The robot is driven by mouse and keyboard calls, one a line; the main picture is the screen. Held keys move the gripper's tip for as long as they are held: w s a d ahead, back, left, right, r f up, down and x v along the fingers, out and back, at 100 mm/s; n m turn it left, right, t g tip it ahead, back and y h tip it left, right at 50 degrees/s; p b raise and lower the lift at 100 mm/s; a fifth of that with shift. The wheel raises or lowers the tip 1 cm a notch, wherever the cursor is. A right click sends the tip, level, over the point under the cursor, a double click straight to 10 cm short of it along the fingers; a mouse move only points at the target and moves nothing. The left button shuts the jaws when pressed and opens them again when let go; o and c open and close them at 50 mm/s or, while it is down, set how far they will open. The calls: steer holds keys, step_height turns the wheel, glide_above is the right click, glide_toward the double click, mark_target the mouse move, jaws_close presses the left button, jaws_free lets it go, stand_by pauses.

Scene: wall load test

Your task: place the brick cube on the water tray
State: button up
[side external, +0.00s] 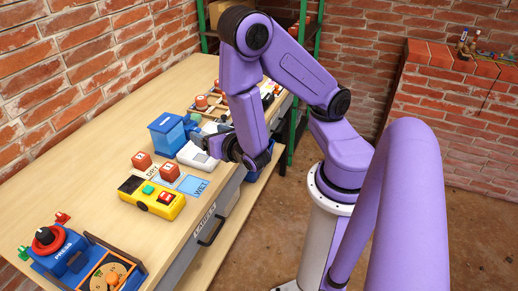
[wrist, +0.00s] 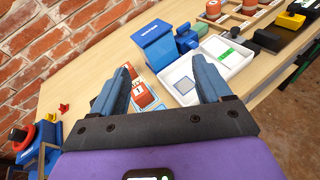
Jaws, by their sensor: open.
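Red-and-white brick cubes stand on the bench: one brick cube (side external: 142,160) at the DRY card, another (side external: 169,173) beside it, and one (side external: 165,198) on the yellow device. In the wrist view a brick cube (wrist: 143,97) shows just right of the left finger, partly hidden. A shallow white tray with a pale blue square (wrist: 181,84), apparently the water tray, lies between the fingers' lines of sight. It also appears in the side view (side external: 190,158), partly covered by my gripper. My gripper (side external: 201,138) is open and empty above the bench, near that tray.
A blue box (side external: 168,136) stands behind the tray. A blue WET mat (side external: 192,186) lies near the bench's front edge. A yellow device (side external: 140,193) and a blue press (side external: 55,250) stand toward the near end.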

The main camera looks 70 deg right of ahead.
steer(key=s+d+r+m+g+h, duration=0.2)
steer(key=s+r+m+g, duration=0.3)
steer(key=s+m+g, duration=0.5)
steer(key=s+a+r+m+g+y, duration=0.2)
steer(key=s+a+m+g+y, duration=0.1)
steer(key=s+a+m+y, duration=0.3)
steer(key=s+a+y, duration=0.2)
steer(key=s+a, duration=0.1)
steer(key=shift+a+r+y, duration=0.15)
steer(key=shift+r+y, duration=0.15)
steer(key=shift+y, duration=0.1)
steer(key=shift+s+a+r+y, duration=0.2)
steer(key=shift+a+y, duration=0.1)
steer(key=shift+a, duration=0.05)
